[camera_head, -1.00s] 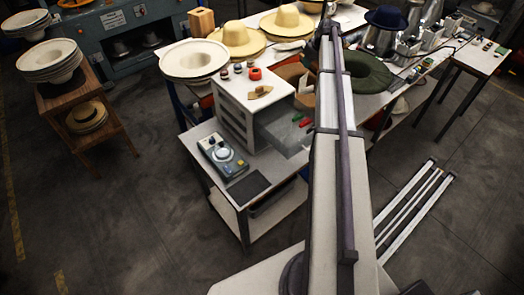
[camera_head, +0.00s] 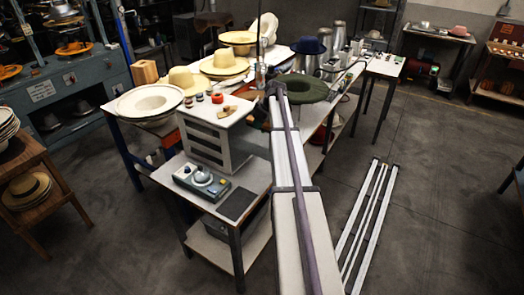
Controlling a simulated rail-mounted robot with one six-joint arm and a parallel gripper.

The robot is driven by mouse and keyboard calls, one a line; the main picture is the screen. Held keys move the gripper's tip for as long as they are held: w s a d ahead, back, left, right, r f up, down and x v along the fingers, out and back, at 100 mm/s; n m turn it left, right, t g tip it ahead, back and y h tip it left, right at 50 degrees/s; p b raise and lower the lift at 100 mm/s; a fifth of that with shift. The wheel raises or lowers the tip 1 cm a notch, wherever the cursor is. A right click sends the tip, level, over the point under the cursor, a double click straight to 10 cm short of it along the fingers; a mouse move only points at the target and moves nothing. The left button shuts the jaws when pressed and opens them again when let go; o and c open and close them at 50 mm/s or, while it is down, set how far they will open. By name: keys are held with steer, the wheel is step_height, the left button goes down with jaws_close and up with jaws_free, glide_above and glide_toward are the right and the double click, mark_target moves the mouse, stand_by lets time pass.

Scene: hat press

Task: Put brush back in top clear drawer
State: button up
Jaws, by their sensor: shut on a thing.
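My arm (camera_head: 287,150) reaches up the middle of the view. Its far end is near the work table, and I cannot make out my gripper or its fingers. I cannot make out a brush. The white drawer cabinet (camera_head: 203,142) stands on the side table, left of my arm. The clear drawer cannot be told apart at the cabinet's right side, where my arm covers part of the view. A small tan wooden piece (camera_head: 228,111) lies on the cabinet top; I cannot tell what it is.
Small jars (camera_head: 199,98) and a red ring (camera_head: 217,98) stand on the cabinet. A control box (camera_head: 202,180) and dark pad (camera_head: 237,203) lie in front. Straw hats (camera_head: 224,64) and a green brim (camera_head: 306,88) are behind. The floor at right is open beyond metal rails (camera_head: 362,225).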

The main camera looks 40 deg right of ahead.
mark_target(269, 124)
step_height(269, 124, down, 10)
steer(key=b, duration=1)
steer(key=shift+f, duration=0.1)
steer(key=shift+r, duration=0.3)
steer(key=shift+f, duration=0.25)
steer(key=o, duration=0.8)
steer(key=shift+o, duration=0.2)
steer(key=shift+r, duration=0.1)
steer(key=p+v, duration=1.1)
steer(key=v, duration=0.1)
steer(key=shift+a+r+p, duration=0.1)
steer(key=shift+r+p, duration=0.2)
steer(key=shift+r, duration=0.05)
steer(key=shift+f, duration=0.15)
